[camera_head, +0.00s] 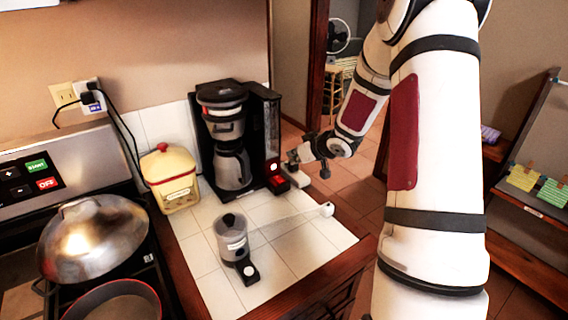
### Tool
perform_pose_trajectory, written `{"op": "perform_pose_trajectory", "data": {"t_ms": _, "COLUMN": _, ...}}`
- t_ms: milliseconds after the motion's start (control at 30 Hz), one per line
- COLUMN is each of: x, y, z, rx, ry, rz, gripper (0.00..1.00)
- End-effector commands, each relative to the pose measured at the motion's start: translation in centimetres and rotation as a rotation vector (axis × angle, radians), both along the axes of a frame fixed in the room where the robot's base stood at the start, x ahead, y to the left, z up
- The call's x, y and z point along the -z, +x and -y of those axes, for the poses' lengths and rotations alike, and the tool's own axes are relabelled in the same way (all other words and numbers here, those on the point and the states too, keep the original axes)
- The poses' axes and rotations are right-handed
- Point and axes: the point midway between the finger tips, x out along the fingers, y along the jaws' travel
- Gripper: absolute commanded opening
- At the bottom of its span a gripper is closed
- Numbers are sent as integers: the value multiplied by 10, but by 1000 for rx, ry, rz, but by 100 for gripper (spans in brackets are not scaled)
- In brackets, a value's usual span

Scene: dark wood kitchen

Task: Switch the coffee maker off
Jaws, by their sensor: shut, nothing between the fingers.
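The black coffee maker (215,110) stands at the back of the white tiled counter, with a carafe (232,168) inside it. At its lower right front is a red part with a small round light spot (273,168). My gripper (290,170) is at the lower right side of the coffee maker, close to this red part. It is shut and holds nothing. I cannot tell whether its fingertips touch the coffee maker.
A cream canister (170,178) with a red-trimmed lid stands left of the coffee maker. A small grinder-like appliance (233,240) stands in front. A stove with a domed metal lid (92,238) is at left. The counter's front right is mostly clear.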

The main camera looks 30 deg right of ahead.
Motion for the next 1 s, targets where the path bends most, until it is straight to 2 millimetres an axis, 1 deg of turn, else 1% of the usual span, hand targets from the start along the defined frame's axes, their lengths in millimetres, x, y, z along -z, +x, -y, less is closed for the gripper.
{"op": "perform_pose_trajectory", "data": {"t_ms": 500, "x": 60, "y": 75, "z": -4, "rx": -2, "ry": -1, "rz": -3, "gripper": 0}}
{"op": "perform_pose_trajectory", "data": {"t_ms": 600, "x": 75, "y": 75, "z": -3, "rx": 1, "ry": -1, "rz": -5, "gripper": 0}}
{"op": "perform_pose_trajectory", "data": {"t_ms": 700, "x": 86, "y": 76, "z": -4, "rx": 0, "ry": 0, "rz": -3, "gripper": 0}}
{"op": "perform_pose_trajectory", "data": {"t_ms": 833, "x": 94, "y": 77, "z": -3, "rx": 1, "ry": -2, "rz": -3, "gripper": 0}}
{"op": "perform_pose_trajectory", "data": {"t_ms": 1000, "x": 97, "y": 78, "z": -3, "rx": 1, "ry": -2, "rz": -1, "gripper": 0}}
